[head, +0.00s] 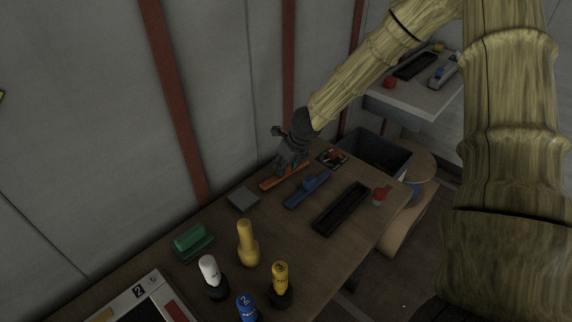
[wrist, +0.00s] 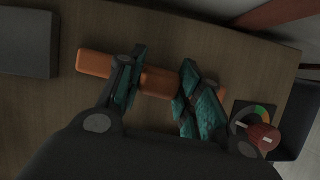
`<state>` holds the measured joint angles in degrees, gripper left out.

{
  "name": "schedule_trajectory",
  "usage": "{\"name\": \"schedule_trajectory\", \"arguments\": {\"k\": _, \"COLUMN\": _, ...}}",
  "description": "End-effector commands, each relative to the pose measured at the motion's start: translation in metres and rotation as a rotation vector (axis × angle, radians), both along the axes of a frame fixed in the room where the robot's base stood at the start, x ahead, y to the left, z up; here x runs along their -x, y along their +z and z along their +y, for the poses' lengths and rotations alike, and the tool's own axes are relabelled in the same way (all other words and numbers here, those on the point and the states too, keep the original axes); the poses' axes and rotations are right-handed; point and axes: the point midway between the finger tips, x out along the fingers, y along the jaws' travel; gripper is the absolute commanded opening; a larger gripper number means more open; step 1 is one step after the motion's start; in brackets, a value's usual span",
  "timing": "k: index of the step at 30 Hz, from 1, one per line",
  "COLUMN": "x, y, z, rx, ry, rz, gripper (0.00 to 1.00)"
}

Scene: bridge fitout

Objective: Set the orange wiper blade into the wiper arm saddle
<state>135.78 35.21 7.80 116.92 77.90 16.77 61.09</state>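The orange wiper blade (head: 272,184) lies on the wooden bench near the wall; it also shows in the wrist view (wrist: 95,63), running left to right. My gripper (head: 288,167) is down over its middle. In the wrist view my gripper (wrist: 160,86) has its two fingers apart along the blade, with orange showing between them. I see no clear sign of a squeeze; contact is hard to tell. A long black trough-like holder (head: 342,208) lies to the right on the bench, perhaps the wiper arm saddle. A blue blade-like piece (head: 308,188) lies between them.
A grey block (head: 243,199) sits left of the blade. A red knob on a dial plate (wrist: 262,137) is close on the right. Bottles and a green item (head: 190,242) stand nearer. A dark bin (head: 375,155) adjoins the bench end.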

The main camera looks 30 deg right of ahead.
Motion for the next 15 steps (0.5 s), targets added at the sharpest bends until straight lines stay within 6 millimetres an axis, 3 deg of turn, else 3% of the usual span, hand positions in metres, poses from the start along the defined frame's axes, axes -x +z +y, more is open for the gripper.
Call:
{"name": "schedule_trajectory", "arguments": {"k": 3, "x": 0.000, "y": 0.000, "z": 0.000, "rx": 0.000, "ry": 0.000, "rz": 0.000, "gripper": 0.04}}
{"name": "schedule_trajectory", "arguments": {"k": 15, "x": 0.000, "y": 0.016, "z": 0.000, "rx": 0.000, "ry": 0.000, "rz": 0.000, "gripper": 0.04}}
